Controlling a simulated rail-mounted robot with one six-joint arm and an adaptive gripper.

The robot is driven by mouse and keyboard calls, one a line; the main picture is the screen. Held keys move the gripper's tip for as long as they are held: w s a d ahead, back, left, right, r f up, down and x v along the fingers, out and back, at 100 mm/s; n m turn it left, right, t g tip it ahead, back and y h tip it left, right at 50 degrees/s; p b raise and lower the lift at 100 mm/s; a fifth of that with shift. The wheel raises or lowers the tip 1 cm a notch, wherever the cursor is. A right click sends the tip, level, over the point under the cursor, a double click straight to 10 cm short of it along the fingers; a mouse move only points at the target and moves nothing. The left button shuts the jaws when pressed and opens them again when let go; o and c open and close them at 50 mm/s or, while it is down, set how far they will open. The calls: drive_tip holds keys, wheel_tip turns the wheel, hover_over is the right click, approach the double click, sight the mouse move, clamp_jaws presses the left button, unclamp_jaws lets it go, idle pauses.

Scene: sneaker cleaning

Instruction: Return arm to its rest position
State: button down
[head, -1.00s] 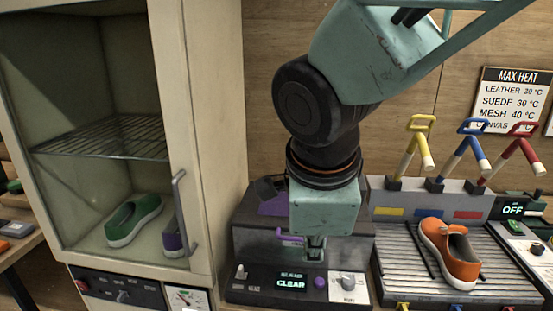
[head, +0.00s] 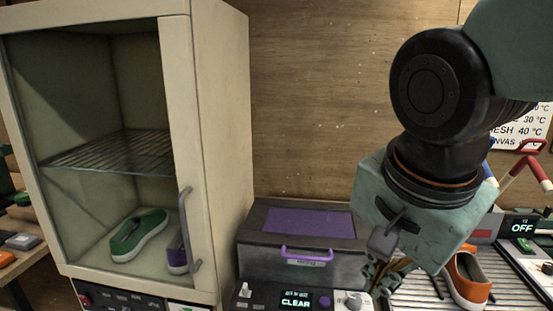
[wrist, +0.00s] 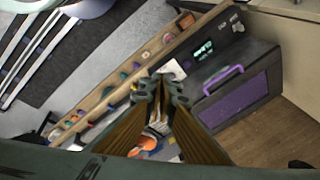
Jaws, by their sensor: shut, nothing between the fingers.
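My gripper (head: 382,276) hangs beneath my teal wrist at the right of the head view, tilted down and partly hidden by the wrist housing. It is in the air in front of the right side of the grey machine with a purple lid (head: 310,222). In the wrist view my gripper (wrist: 160,88) points down past the same machine (wrist: 240,98); its fingers are shut with nothing held. The orange shoe (head: 467,277) lies on the ribbed conveyor (head: 505,287), partly covered by my arm.
A cabinet (head: 222,120) with a glass door stands at left; a green shoe (head: 140,235) and a purple shoe (head: 177,255) are inside. The wooden wall (head: 320,100) between cabinet and arm is clear.

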drive_tip(key=s+d+r+n, duration=0.2)
drive_tip(key=s+d+n, duration=0.2)
drive_tip(key=s+n, duration=0.6)
drive_tip(key=shift+s+d+r+n+y, duration=0.3)
drive_tip(key=shift+s+d+n, duration=0.1)
drive_tip(key=shift+n, duration=0.1)
drive_tip(key=shift+p, duration=0.3)
wheel_tip(320, 180, up, 35)
drive_tip(key=p, duration=3.4)
drive_tip(key=shift+f+p, duration=0.15)
drive_tip(key=shift+p, duration=0.15)
